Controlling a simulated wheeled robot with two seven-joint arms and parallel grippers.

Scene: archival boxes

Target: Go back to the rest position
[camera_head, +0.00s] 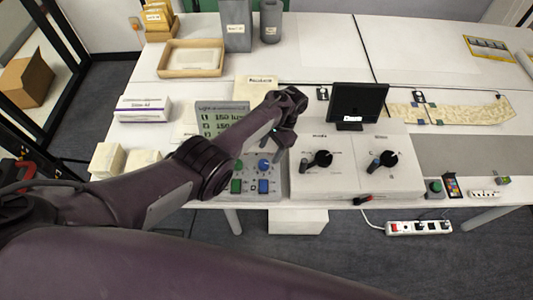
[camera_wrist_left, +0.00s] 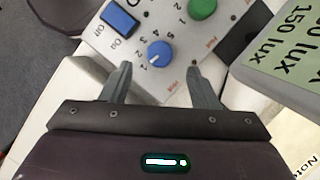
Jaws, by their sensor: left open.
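My left gripper (camera_head: 275,142) hangs above the control box (camera_head: 277,191) in the head view, its arm reaching in from the left. In the left wrist view the two fingers (camera_wrist_left: 159,84) are apart with nothing held between them. A blue knob (camera_wrist_left: 159,54) with a numbered dial lies beyond the fingertips, near the middle of the gap. A blue switch (camera_wrist_left: 119,17) and a green knob (camera_wrist_left: 203,8) are on the same panel. The exact height above the panel is hard to tell. My right gripper is not in view.
A sign with lux values (camera_head: 222,118) stands behind the control box. A white unit with black dials (camera_head: 345,182) and a black screen (camera_head: 358,101) are to the right. A white box (camera_head: 143,108) and a tray (camera_head: 191,71) are to the left and back. A power strip (camera_head: 418,228) lies below.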

